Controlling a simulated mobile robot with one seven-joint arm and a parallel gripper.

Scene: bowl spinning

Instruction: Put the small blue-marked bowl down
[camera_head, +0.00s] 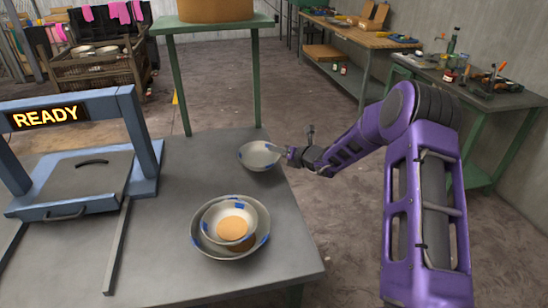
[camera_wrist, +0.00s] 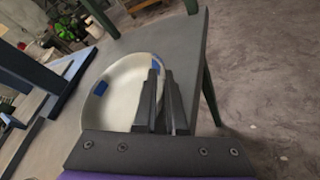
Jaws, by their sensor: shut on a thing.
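A small white bowl with blue marks (camera_head: 257,157) is at the far right part of the grey table (camera_head: 180,165), close to its right edge. In the wrist view the bowl (camera_wrist: 120,92) shows its empty inside and several blue patches on its rim. My gripper (camera_head: 281,150) reaches in from the right and is shut on the bowl's right rim. In the wrist view its two dark fingers (camera_wrist: 161,74) pinch the wall. I cannot tell whether the bowl's base touches the table or hangs just above it.
Two nested blue-marked bowls (camera_head: 207,245) stand nearer on the table, with an orange disc (camera_head: 232,229) inside the top one. A blue frame machine with a READY sign (camera_head: 45,117) fills the left. A green-legged stand (camera_head: 180,80) is behind. The table's middle is clear.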

